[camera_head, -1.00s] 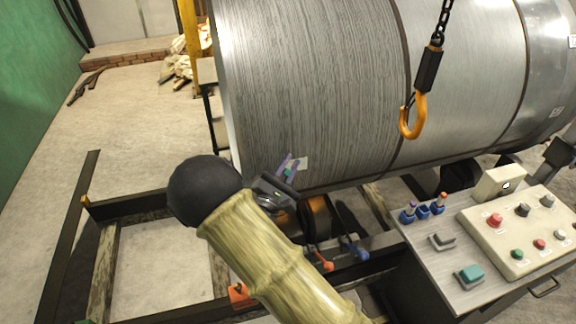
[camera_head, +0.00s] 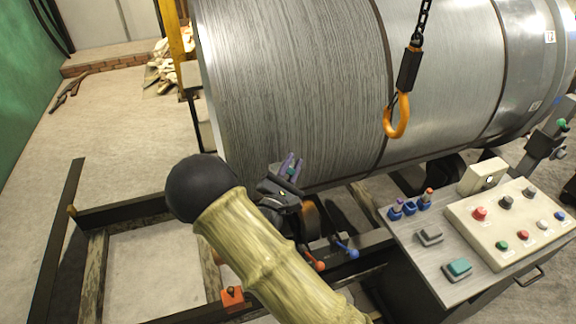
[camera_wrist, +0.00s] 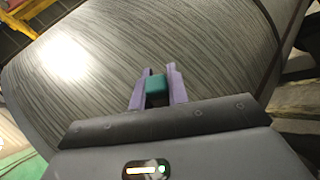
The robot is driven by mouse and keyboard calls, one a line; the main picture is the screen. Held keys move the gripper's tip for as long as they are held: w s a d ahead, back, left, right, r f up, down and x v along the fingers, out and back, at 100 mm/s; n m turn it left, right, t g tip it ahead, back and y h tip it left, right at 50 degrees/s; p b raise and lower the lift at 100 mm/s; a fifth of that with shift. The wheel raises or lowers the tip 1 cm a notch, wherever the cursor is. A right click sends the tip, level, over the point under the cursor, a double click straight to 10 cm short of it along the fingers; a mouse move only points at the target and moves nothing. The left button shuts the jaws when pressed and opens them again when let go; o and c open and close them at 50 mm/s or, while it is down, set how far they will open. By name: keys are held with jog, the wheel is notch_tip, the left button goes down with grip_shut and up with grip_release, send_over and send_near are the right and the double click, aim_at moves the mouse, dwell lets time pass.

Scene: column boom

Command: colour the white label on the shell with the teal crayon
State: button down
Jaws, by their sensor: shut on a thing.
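The shell (camera_head: 300,80) is a large grey metal cylinder across the top of the head view; it also fills much of the wrist view (camera_wrist: 200,45). My gripper (camera_head: 291,163) is at its lower left side, with purple fingers that also show in the wrist view (camera_wrist: 158,80). They are shut on the teal crayon (camera_wrist: 155,90), a short block whose end points toward the shell. I cannot tell whether the crayon touches the shell. I cannot make out the white label near my gripper in either current view; the fingers may hide it.
An orange hook (camera_head: 397,115) hangs on a chain in front of the shell. A control desk (camera_head: 425,265) with buttons and several small holders stands at the lower right. A dark frame (camera_head: 125,212) lies at the lower left, with open floor beyond.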

jog(key=d, duration=0.2)
jog(key=w+d, duration=0.1)
jog(key=d, duration=0.1)
jog(key=shift+w+p, duration=0.15)
jog(key=shift+p, duration=0.15)
dwell(0.7)
jog(key=shift+s+a+p, duration=0.2)
jog(key=shift+a, duration=0.5)
jog(key=shift+s+a+p, duration=0.15)
jog(key=shift+s+a, duration=0.1)
jog(key=shift+a, duration=0.4)
jog(key=shift+s+a+p, duration=0.2)
jog(key=shift+a, duration=0.5)
jog(key=a, duration=0.2)
jog(key=s+a, duration=0.1)
jog(key=a, duration=0.1)
jog(key=shift+a+p, duration=0.1)
jog(key=shift+p, duration=0.25)
jog(key=shift+s, duration=0.1)
